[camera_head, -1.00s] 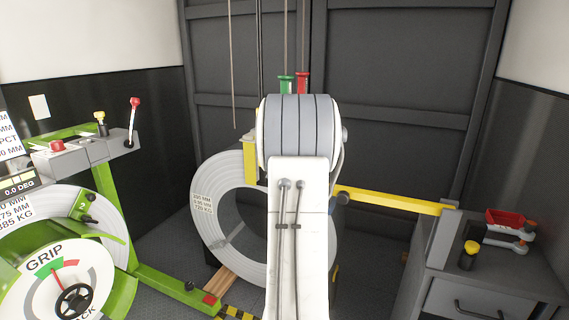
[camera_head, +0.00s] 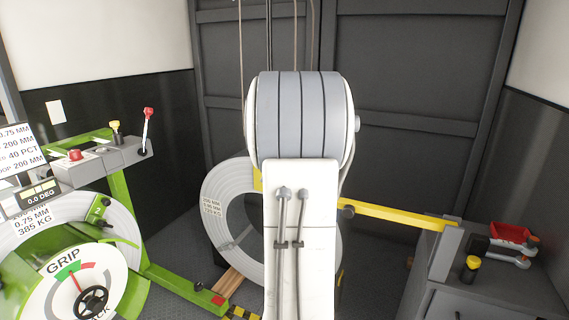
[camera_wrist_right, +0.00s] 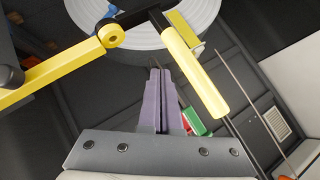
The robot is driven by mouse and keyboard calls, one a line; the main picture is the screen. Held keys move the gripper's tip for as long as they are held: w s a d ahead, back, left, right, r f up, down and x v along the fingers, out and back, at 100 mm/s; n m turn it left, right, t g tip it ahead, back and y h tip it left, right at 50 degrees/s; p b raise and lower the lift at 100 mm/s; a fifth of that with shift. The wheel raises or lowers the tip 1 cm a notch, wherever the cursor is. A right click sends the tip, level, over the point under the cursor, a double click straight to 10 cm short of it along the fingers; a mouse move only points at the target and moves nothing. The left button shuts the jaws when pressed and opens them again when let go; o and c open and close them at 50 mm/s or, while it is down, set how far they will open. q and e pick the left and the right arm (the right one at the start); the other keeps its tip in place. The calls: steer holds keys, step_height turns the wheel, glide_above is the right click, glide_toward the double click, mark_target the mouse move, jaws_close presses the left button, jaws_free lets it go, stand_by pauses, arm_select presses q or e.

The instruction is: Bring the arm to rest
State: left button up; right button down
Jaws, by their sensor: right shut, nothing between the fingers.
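My right arm (camera_head: 300,215) rises upright through the middle of the head view, its white link below a thick grey-banded joint. This arm hides its own gripper in that view. In the right wrist view my right gripper (camera_wrist_right: 160,72) shows two purple-grey fingers pressed together with nothing between them. Its tips point toward the grey steel coil (camera_wrist_right: 135,42), apart from it as far as I can tell. A yellow bar (camera_wrist_right: 195,72) passes close to the right of the fingers. My left gripper is in neither view.
The coil (camera_head: 222,246) stands behind my arm. A yellow arm (camera_head: 390,214) reaches from it to a grey cabinet (camera_head: 500,289) at right, bearing a red tray (camera_head: 511,233). A green machine (camera_head: 122,200) with a dial stands at left. Green and red handles (camera_wrist_right: 196,121) are beside the fingers.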

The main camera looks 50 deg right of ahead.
stand_by(0.4)
steer(key=w+a+f+n+t+y, duration=0.1)
steer(key=w+a+n+y, duration=0.25)
steer(key=a, duration=0.65)
steer(key=w+a+f+n+y, duration=0.25)
steer(key=w+a, duration=0.25)
steer(key=a, duration=0.6)
steer(key=s+a+f+n+g+y, duration=0.1)
steer(key=a+n+y, duration=0.15)
steer(key=a, duration=0.65)
steer(key=s+a+f+n+y, duration=0.15)
steer(key=a+n, duration=0.25)
steer(key=a, duration=0.6)
steer(key=s+a+f+n+g, duration=0.35)
steer(key=s+a+n, duration=0.25)
steer(key=s+a, duration=0.65)
steer(key=s+a+f+n+g, duration=0.1)
steer(key=s+a+n+g, duration=0.1)
steer(key=s+n, duration=0.2)
steer(key=s+a+f+n+g, duration=0.1)
steer(key=s+a+f+n, duration=0.1)
steer(key=s, duration=0.8)
steer(key=shift+a+n+g+h, duration=0.3)
steer(key=shift+a+n+g, duration=0.05)
steer(key=shift+a+n, duration=0.5)
steer(key=shift+d, duration=0.1)
